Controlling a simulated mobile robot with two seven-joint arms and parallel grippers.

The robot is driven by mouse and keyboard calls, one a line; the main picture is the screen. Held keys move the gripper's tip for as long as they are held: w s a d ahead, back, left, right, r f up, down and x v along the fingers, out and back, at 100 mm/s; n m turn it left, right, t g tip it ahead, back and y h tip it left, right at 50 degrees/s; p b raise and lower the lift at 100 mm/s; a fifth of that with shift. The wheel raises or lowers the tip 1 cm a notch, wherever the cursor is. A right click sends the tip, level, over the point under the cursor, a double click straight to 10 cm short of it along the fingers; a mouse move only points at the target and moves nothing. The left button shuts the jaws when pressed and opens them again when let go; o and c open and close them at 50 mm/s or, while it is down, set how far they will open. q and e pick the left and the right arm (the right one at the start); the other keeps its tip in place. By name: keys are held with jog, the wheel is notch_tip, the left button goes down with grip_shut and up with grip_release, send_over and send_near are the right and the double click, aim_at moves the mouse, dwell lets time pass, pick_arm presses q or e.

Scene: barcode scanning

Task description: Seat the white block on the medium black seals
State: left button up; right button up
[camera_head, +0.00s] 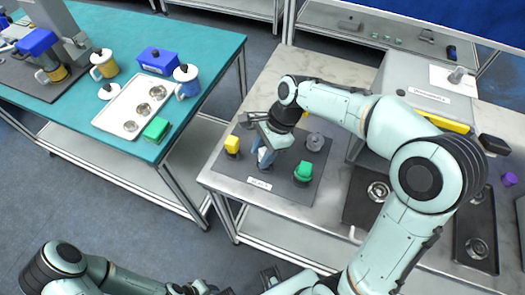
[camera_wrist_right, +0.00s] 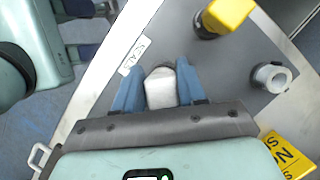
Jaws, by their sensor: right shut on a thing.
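My right gripper (camera_head: 264,152) is over the dark grey seals mat (camera_head: 275,198) on the light table, with its fingers pointing down. In the right wrist view its blue fingers (camera_wrist_right: 160,90) are shut on the white block (camera_wrist_right: 161,87), one finger on each side. In the head view the block (camera_head: 264,157) shows only as a small pale patch between the fingers. Its lower end and any seal beneath it are hidden, so I cannot tell whether it touches one. My left arm is low at the left; its fingertips are not clear.
A yellow block (camera_head: 232,144), a green block (camera_head: 303,171) and a grey round piece (camera_head: 315,141) stand on the mat around the gripper. A dark tray (camera_head: 357,208) with metal rings lies to the right. A teal table (camera_head: 70,109) stands at the left.

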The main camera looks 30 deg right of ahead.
pick_arm(q)
jog(key=shift+f, duration=0.1)
pick_arm(e)
jog(key=shift+f, duration=0.35)
jog(key=o, duration=1.5)
jog(key=shift+c, duration=0.2)
jog(key=shift+r, duration=0.15)
jog(key=shift+r+p, duration=2.5)
jog(key=shift+r, duration=1.2)
pick_arm(q)
jog(key=w+r, duration=0.5)
jog(key=r, duration=0.1)
jog(key=shift+r+t, duration=0.25)
jog(key=shift+t, duration=0.05)
pick_arm(e)
jog(key=shift+w, duration=0.1)
jog(key=shift+f, duration=0.1)
pick_arm(q)
jog(key=shift+s, duration=0.15)
pick_arm(e)
jog(key=shift+s, duration=0.2)
